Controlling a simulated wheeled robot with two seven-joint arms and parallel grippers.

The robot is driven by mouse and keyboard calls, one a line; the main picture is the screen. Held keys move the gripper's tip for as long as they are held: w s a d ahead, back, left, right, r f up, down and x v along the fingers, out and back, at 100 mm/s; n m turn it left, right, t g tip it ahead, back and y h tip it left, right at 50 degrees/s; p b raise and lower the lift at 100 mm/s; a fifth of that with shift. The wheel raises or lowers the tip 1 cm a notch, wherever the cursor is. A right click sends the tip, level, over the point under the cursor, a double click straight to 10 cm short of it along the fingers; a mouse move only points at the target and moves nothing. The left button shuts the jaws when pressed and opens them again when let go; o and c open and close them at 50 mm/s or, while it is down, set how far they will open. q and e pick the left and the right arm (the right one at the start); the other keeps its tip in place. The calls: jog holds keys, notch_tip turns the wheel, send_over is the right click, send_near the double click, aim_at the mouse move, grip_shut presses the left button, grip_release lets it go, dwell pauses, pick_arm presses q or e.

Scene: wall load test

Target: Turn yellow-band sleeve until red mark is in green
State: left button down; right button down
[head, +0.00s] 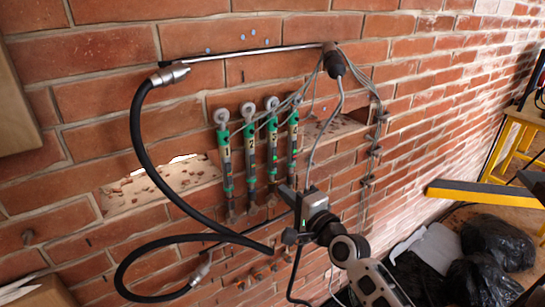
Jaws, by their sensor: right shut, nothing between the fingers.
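Several upright metal rods with green sleeves hang side by side on the brick wall, such as the leftmost sleeve (223,140) and the rightmost sleeve (292,135). They carry small pale labels. I cannot make out which sleeve has the yellow band, nor a red mark; they are too small here. My right gripper (290,200) is shut and empty, near the lower ends of the rods on the right. It hides part of the rightmost rod's lower end. I cannot tell whether it touches a rod. My left gripper is not in view.
A thick black hose (146,165) loops down the wall left of the rods. Thin grey cables (318,85) hang around the rods' upper right. A broken strip of wall (160,187) lies behind them. Black bags (495,242) and a yellow stand (512,145) are at the right.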

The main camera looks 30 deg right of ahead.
jog(key=shift+a, duration=0.2)
jog(key=shift+a+p, duration=0.5)
jog(key=shift+a, duration=0.15)
jog(key=shift+w, duration=0.45)
dwell(0.4)
jog(key=shift+w+d+b, duration=0.1)
jog(key=shift+d+b, duration=0.2)
jog(key=shift+d, duration=0.5)
jog(key=shift+s, duration=0.2)
dwell(0.5)
jog(key=shift+s, duration=0.35)
jog(key=shift+a+p, duration=0.15)
jog(key=shift+p, duration=0.15)
jog(key=shift+a+p, duration=0.35)
jog(key=shift+a, duration=0.25)
